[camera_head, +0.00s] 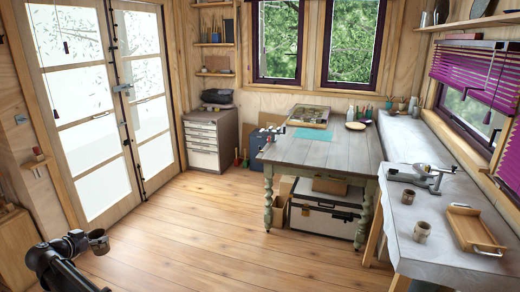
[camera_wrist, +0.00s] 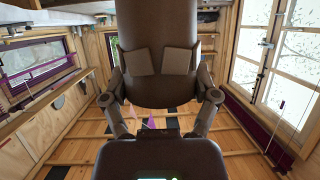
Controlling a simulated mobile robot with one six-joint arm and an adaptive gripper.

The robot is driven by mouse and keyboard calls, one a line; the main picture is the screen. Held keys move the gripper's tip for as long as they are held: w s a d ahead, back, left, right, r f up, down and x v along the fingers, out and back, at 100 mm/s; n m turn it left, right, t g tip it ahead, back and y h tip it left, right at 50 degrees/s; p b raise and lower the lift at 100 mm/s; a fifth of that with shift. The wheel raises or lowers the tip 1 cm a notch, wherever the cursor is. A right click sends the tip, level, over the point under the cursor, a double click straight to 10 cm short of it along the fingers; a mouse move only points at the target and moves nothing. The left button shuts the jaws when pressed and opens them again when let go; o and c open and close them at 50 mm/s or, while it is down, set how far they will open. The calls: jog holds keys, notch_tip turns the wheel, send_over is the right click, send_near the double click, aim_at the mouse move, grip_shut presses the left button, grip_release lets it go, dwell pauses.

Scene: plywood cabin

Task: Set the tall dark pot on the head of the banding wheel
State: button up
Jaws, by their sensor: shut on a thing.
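My gripper (camera_head: 88,240) is at the lower left of the head view, above open floor. It is shut on a dark brown pot (camera_head: 98,243), which is held clear of any surface. In the wrist view the pot (camera_wrist: 158,25) fills the top middle, with both finger pads (camera_wrist: 160,62) against it; its upper part is cut off by the frame. I cannot surely make out the banding wheel; a small pale round disc (camera_head: 356,126) lies on the grey table, and I cannot tell if it is the wheel's head.
The grey wooden table (camera_head: 310,150) stands mid-room. The right-hand bench (camera_head: 400,135) carries a metal balance (camera_head: 420,178), two brown cups (camera_head: 408,197) (camera_head: 422,232) and a wooden tray (camera_head: 474,228). Crates sit under the table. The floor (camera_head: 215,225) between is clear.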

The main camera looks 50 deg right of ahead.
jog(key=shift+w, duration=0.4)
jog(key=shift+d, duration=0.1)
jog(key=shift+d, duration=0.3)
